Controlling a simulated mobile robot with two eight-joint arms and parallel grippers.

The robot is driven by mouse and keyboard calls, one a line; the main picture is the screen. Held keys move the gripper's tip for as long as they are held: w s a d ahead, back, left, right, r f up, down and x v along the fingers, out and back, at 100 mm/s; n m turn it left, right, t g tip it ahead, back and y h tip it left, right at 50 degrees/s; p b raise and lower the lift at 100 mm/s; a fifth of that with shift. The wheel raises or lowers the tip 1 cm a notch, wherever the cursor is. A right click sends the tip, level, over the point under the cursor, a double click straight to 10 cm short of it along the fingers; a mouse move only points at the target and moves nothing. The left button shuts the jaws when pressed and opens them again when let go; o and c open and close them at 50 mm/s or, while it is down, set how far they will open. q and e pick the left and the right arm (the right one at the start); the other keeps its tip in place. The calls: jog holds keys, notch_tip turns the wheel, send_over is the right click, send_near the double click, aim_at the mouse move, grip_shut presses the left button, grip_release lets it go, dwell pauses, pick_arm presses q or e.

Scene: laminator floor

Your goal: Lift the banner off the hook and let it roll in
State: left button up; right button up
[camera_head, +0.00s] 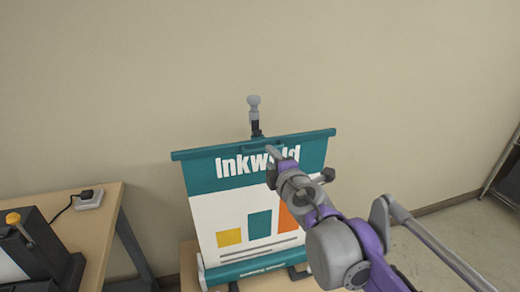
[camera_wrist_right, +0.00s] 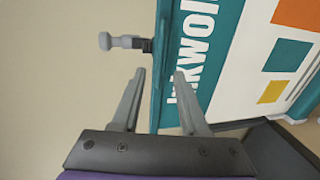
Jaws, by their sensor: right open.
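The banner (camera_head: 232,215) stands unrolled, with a teal header reading "Inkwold" and a white field with coloured blocks. Its teal top rail (camera_head: 200,152) is up at the grey-knobbed post with the hook (camera_head: 254,118); the exact contact is too small to tell. My right gripper (camera_head: 275,163) is open in front of the banner's upper part, hiding some letters. In the right wrist view, the rail (camera_wrist_right: 161,50) runs between the two spread fingers (camera_wrist_right: 159,72), and the post knob (camera_wrist_right: 106,41) shows to the left. My left gripper is not in view.
A wooden table (camera_head: 100,235) at the left carries a dark machine with a yellow knob (camera_head: 13,218) and a socket box (camera_head: 89,199) with a cable. The banner's foot is on a low wooden surface (camera_head: 189,265). A metal rack (camera_head: 505,170) stands at the far right.

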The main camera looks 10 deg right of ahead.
aim_at(260, 145)
jog(key=x, duration=1)
jog(key=shift+w+p, duration=0.3)
grip_shut()
dwell(1.0)
